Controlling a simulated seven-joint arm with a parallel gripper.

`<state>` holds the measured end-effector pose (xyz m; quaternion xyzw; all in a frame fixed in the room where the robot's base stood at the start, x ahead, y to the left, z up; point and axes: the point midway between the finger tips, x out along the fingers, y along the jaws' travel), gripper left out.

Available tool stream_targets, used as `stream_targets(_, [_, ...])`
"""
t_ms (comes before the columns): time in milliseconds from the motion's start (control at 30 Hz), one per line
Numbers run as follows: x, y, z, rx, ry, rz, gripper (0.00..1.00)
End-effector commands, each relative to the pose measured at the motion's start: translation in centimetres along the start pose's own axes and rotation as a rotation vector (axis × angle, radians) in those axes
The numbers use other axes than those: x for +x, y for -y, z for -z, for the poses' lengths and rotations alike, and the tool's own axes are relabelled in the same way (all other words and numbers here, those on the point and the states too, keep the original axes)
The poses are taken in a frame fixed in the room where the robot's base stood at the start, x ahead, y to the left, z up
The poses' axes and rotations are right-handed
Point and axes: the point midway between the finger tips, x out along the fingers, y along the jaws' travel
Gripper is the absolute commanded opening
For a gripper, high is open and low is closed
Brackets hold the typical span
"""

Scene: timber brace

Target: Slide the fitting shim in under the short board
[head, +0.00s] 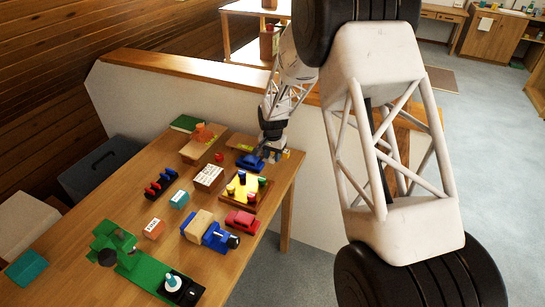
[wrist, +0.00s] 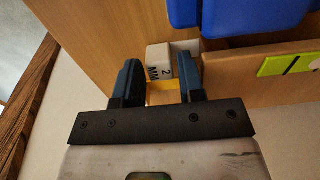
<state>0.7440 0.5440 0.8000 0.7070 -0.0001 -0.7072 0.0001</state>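My gripper (wrist: 162,80) has its two dark blue fingers apart in the wrist view, low over the tabletop. A white block marked "2 MM" (wrist: 158,62) shows between and just beyond the fingertips. A yellow piece (wrist: 163,92) lies between the fingers; whether they press on it, I cannot tell. A wooden board with a yellow-green level strip (wrist: 288,66) lies to the right, probably the short board; any gap under it is hidden. In the head view my gripper (head: 271,154) is at the table's far right corner, with small yellow and white pieces (head: 286,154) beside it.
A second pale block (wrist: 186,47) stands beside the marked one. A blue toy car (head: 249,161) is close to the gripper. A peg tray (head: 245,190), red car (head: 242,221) and toy truck (head: 209,230) stand nearer. The table edge is close on the right.

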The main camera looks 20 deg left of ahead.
Motion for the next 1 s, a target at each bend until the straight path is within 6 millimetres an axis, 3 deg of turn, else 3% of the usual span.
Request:
stream_targets(467, [0.81,0.00,0.00,0.000,0.000,0.000,0.36])
stream_targets(700, [0.80,0.01,0.00,0.000,0.000,0.000,0.00])
stream_targets(1000, [0.79,-0.50,0.01,0.001,0.000,0.000,0.00])
